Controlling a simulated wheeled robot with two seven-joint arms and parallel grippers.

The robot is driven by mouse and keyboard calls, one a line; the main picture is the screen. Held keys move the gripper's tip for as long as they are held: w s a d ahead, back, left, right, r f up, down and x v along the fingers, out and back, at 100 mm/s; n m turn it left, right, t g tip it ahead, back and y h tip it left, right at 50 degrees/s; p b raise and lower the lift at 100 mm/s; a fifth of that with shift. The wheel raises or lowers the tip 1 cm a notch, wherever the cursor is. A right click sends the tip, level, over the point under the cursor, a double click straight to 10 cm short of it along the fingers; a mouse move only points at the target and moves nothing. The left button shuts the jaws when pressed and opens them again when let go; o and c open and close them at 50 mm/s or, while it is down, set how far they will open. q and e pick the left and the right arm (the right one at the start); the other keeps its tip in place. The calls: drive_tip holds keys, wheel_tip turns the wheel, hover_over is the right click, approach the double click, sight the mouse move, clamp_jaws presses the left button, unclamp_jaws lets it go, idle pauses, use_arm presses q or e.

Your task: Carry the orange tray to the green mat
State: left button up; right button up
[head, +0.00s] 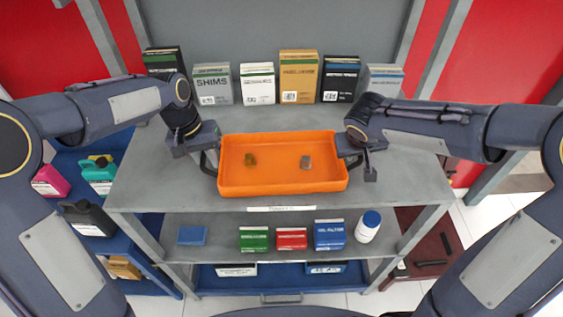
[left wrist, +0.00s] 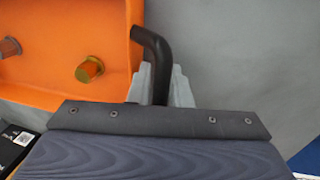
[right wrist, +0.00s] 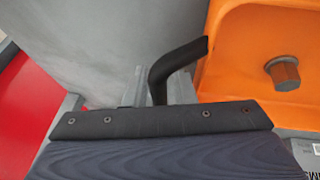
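The orange tray (head: 235,183) is over the grey top of the shelf unit, with its front wall near the front edge; I cannot tell whether it touches the top. A small yellowish piece (head: 250,159) and a small grey piece (head: 306,162) stand inside it. Black bent handles stick out at its ends. My left gripper (head: 209,160) is at the left handle (left wrist: 155,50), its grey fingers closed around it. My right gripper (head: 352,158) is at the right handle (right wrist: 178,62), likewise closed around it. The green mat is not in view.
A row of boxes, including the SHIMS box (head: 213,84), stands along the back behind the tray. The grey top (head: 400,190) is bare on both sides. A lower shelf holds boxes and a white bottle (head: 368,226). A blue shelf with jugs (head: 98,172) is at left.

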use_arm(q)
clamp_jaws()
use_arm(e)
clamp_jaws()
drive_tip(key=shift+r, duration=0.1)
